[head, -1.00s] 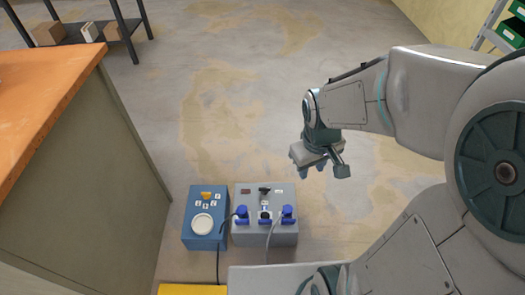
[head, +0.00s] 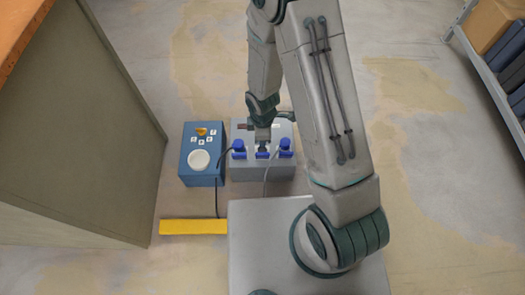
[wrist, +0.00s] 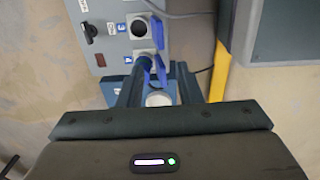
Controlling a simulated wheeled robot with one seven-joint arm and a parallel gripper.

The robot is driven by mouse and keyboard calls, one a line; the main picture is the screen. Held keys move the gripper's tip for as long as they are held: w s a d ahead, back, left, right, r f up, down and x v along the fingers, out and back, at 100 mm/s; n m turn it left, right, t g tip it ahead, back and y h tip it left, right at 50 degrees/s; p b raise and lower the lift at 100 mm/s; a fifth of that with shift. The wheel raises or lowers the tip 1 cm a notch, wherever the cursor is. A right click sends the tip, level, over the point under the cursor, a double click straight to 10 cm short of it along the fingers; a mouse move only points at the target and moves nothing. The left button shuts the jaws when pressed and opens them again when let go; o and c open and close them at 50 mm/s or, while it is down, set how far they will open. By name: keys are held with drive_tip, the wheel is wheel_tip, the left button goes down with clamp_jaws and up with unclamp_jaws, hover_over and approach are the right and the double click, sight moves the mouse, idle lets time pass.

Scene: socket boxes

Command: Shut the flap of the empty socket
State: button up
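The grey socket box (head: 240,172) stands on the floor, with a row of three blue-fitted positions along its front. The middle one is the empty socket; in the wrist view its round dark opening (wrist: 138,27) is uncovered. Blue parts lie beside it there, but I cannot clearly tell its flap from the neighbouring plug (wrist: 143,64). In the head view a blue piece (head: 262,154), apparently the open flap, shows at the middle position. My gripper (head: 263,136) is above the box, close to this position. In the wrist view its fingers (wrist: 160,92) are apart with nothing between them.
A blue box (head: 199,178) with a white disc stands close left of the grey box. Cables run from the outer plugs towards the front. A yellow strip (head: 194,227) lies on the floor in front. A cabinet (head: 75,140) is at left, a shelf (head: 490,75) at right.

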sight(263, 154)
drive_tip(key=f+b, duration=0.1)
drive_tip(key=f, duration=0.3)
drive_tip(key=f+b, duration=0.2)
drive_tip(key=f, duration=0.2)
drive_tip(key=f+b, duration=0.1)
drive_tip(key=f, duration=0.4)
drive_tip(key=shift+w+b, duration=0.3)
drive_tip(key=shift+w, duration=0.1)
clamp_jaws()
